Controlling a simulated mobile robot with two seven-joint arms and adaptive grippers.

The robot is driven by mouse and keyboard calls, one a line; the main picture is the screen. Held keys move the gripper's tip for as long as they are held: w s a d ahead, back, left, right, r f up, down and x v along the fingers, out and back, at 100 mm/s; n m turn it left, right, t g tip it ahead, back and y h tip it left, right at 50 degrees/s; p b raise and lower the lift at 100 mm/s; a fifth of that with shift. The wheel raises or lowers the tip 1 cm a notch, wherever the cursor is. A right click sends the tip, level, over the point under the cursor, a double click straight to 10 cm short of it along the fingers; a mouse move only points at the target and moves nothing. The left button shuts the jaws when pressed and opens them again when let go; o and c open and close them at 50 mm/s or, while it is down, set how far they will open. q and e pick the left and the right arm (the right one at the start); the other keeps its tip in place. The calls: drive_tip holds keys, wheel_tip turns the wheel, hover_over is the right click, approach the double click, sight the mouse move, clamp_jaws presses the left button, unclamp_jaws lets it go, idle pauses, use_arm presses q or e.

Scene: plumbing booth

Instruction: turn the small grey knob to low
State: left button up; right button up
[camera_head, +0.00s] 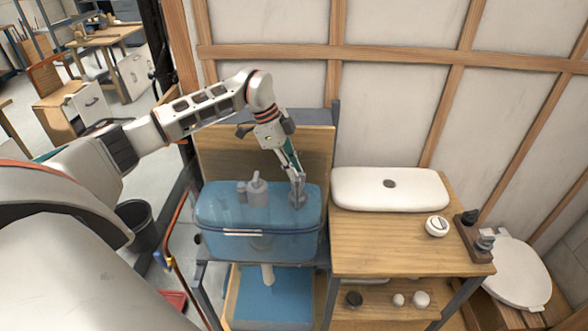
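A see-through blue tank (215,215) stands on a dark frame left of the wooden table. A light grey valve body (258,191) rises inside it, with a short grey part (242,190) close on its left. My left gripper (297,186) points down into the right side of the tank, at a small grey round part (298,200) that looks like the knob. The fingertips are at or on this part. They are too small to tell contact, or whether the fingers are shut. The knob's setting cannot be read. My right gripper is not in view.
A white tank lid (390,188) lies on the wooden table (380,245), with a round white piece (437,226) near its right. A dark wooden block (470,238) carries small fittings at the right edge. A white toilet seat (518,275) is beyond. The table's front is clear.

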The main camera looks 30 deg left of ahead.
use_arm(q)
clamp_jaws()
